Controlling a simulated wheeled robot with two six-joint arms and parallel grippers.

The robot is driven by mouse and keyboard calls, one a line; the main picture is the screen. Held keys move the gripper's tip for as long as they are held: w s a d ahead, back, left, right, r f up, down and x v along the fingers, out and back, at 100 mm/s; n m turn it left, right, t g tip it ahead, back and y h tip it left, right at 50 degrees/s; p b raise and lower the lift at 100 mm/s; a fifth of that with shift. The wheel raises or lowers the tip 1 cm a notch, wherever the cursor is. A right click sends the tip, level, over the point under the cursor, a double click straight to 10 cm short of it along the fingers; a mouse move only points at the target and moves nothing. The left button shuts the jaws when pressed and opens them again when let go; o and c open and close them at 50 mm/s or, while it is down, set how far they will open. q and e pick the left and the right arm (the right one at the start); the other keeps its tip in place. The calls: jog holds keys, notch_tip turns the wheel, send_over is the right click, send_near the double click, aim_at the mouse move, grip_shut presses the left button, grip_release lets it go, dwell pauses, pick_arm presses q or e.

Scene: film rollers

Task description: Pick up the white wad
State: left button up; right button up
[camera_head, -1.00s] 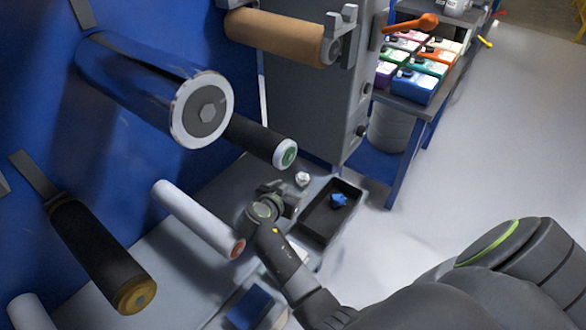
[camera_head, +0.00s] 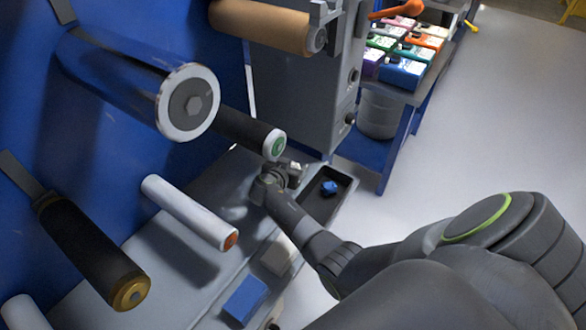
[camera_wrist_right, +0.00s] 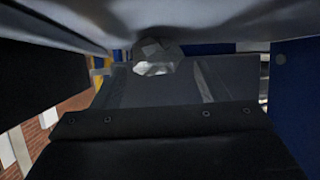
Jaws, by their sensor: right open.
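The white wad (camera_wrist_right: 156,57) is a crumpled pale lump near the top middle of the right wrist view, ahead of my right gripper. In the head view only a small pale bit of the wad (camera_head: 295,166) shows at the gripper's far end. My right gripper (camera_head: 288,174) is open, low over the grey bench top, between the white roller and the black tray (camera_head: 319,209). I cannot tell whether its fingers touch the wad. My left gripper is not in view.
A blue wad (camera_head: 329,187) lies in the tray. A black roller (camera_head: 240,130) juts out just above my right gripper, and a white roller (camera_head: 188,210) is to its left.

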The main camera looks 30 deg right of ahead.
jog(key=shift+w+d+f, duration=0.35)
jog(key=shift+d, duration=0.2)
jog(key=c, duration=1)
jog(key=shift+a+r, duration=0.1)
jog(key=shift+c, duration=0.2)
